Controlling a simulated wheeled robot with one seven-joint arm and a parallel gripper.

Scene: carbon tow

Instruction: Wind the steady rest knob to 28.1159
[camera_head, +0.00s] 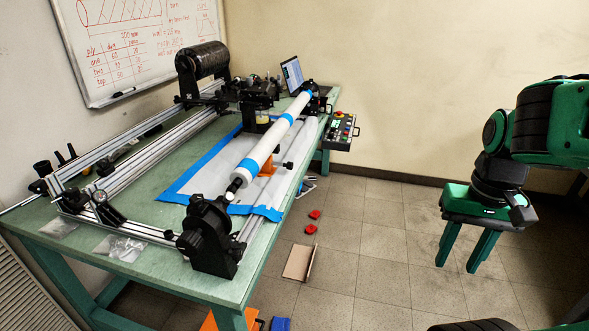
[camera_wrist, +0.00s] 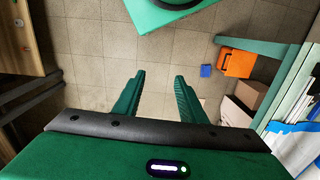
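The winding machine stands on a green bench (camera_head: 150,256), with a long white mandrel (camera_head: 262,152) banded in blue tape. An orange support (camera_head: 267,168), likely the steady rest, sits under the mandrel's middle. A small black knob (camera_head: 288,165) shows beside it on the right; I cannot tell for certain that it is the steady rest knob, and no reading is legible. My gripper (camera_head: 460,266) hangs over the floor, well to the right of the bench, fingers pointing down. In the wrist view my gripper (camera_wrist: 159,76) has its fingers apart with nothing between them.
A control box (camera_head: 341,132) with buttons juts from the bench's far right side. A laptop (camera_head: 292,74) stands at the back. Red pieces (camera_head: 312,228) and a cardboard box (camera_head: 299,262) lie on the floor. An orange box (camera_wrist: 237,63) stands near the bench. Floor between gripper and bench is mostly clear.

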